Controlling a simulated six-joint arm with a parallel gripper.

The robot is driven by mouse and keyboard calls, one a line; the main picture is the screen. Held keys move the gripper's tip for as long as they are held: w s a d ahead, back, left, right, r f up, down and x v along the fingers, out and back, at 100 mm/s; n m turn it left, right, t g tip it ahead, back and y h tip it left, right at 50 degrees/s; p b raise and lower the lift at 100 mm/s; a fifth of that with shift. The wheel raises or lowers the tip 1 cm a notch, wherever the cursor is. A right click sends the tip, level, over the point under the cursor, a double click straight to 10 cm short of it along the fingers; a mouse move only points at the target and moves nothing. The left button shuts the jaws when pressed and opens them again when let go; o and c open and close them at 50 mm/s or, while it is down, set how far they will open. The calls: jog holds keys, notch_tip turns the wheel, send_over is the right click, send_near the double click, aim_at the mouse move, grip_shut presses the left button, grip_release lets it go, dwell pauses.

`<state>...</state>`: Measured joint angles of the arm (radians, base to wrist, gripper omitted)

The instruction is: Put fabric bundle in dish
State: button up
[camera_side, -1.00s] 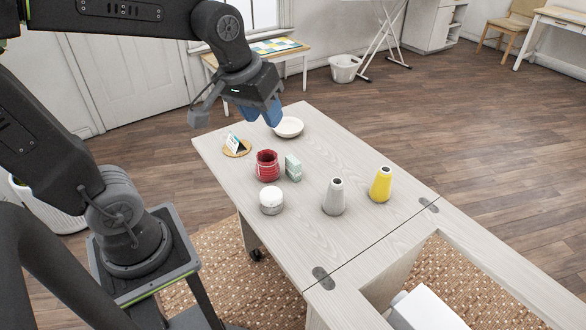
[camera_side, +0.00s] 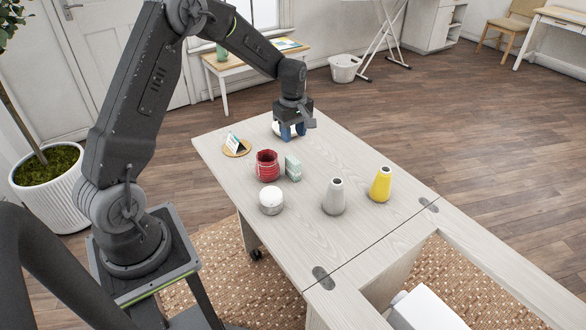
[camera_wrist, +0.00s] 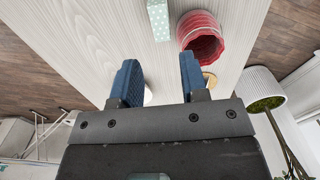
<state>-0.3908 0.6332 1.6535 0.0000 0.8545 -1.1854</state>
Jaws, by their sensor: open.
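The fabric bundle, which I take to be the pale green dotted block (camera_side: 293,168), stands on the table beside a red ribbed pot. It also shows at the top edge of the wrist view (camera_wrist: 158,20). The white dish (camera_side: 277,129) is at the table's far end, partly hidden behind my gripper (camera_side: 293,133). In the wrist view a sliver of white, probably the dish (camera_wrist: 148,96), shows between my blue fingers. My gripper (camera_wrist: 160,72) is open and empty, pointing down over the dish area, apart from the bundle.
The red pot (camera_side: 267,167) is just left of the bundle. A round wooden coaster with a card (camera_side: 236,146) lies farther left. A white round container (camera_side: 271,201), a grey cone (camera_side: 334,197) and a yellow cone (camera_side: 381,185) stand nearer.

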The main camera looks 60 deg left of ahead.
aim_at(293, 159)
notch_tip(293, 159, down, 12)
jog(key=shift+f, duration=0.15)
dwell(0.4)
jog(key=c, duration=0.7)
